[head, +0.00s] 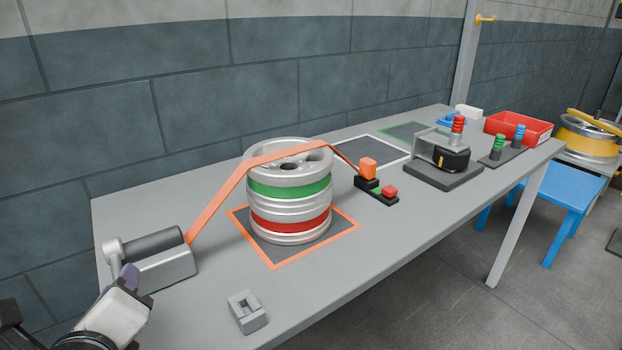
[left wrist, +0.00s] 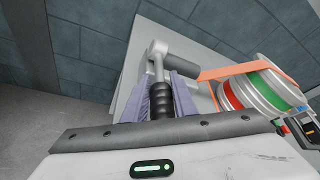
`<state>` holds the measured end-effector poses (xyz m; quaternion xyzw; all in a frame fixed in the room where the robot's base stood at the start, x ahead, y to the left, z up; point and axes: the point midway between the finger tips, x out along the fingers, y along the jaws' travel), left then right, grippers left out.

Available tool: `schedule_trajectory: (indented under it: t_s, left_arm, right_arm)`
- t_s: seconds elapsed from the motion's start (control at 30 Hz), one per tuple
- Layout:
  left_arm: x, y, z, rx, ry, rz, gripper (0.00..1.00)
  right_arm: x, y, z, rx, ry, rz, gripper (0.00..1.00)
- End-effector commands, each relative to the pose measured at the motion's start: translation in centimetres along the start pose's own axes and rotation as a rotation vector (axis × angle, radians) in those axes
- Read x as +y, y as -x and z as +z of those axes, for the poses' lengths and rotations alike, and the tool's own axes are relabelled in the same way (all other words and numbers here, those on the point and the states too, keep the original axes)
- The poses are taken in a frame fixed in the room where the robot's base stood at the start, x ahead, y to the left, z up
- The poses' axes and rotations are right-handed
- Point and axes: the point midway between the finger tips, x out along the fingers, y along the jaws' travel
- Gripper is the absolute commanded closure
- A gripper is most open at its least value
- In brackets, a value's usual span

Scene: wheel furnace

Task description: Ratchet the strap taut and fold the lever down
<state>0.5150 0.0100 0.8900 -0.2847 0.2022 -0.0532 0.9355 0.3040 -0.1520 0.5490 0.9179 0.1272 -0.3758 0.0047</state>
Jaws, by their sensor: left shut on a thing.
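The orange strap (head: 232,190) runs from the ratchet (head: 165,270) at the table's left end, over two stacked wheels (head: 290,190), to an anchor with an orange block (head: 368,168). The strap lies across the top wheel and looks straight on the ratchet side. My left gripper (head: 130,282) is at the ratchet's near left corner. In the left wrist view its purple fingers (left wrist: 170,95) are shut around the black grip of the lever (left wrist: 161,98). The lever's silver arm (left wrist: 157,58) leads to the ratchet's end. My right gripper is not in view.
A grey slotted block (head: 247,311) sits at the table's front edge. The wheels stand on an orange-bordered square (head: 268,260). Further right are a fixture with a black roller (head: 452,160), a red tray (head: 518,127) and a blue stool (head: 560,190).

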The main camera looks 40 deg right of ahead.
Motion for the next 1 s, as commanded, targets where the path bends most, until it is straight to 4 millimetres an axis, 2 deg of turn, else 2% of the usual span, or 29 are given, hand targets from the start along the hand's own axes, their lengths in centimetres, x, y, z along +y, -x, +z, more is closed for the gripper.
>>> schedule_trajectory:
  t_s: [0.93, 0.97, 1.0]
  left_arm:
    - [0.03, -0.15, 0.59, -0.011, 0.002, 0.005, 0.96]
    - [0.03, -0.15, 0.6, -0.011, 0.002, 0.005, 0.7]
    - [0.02, -0.14, 0.58, -0.011, 0.002, 0.005, 0.63]
  right_arm:
    - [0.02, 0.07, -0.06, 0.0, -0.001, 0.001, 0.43]
    - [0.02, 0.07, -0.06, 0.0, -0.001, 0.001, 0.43]
    - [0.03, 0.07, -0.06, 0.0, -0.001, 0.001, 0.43]
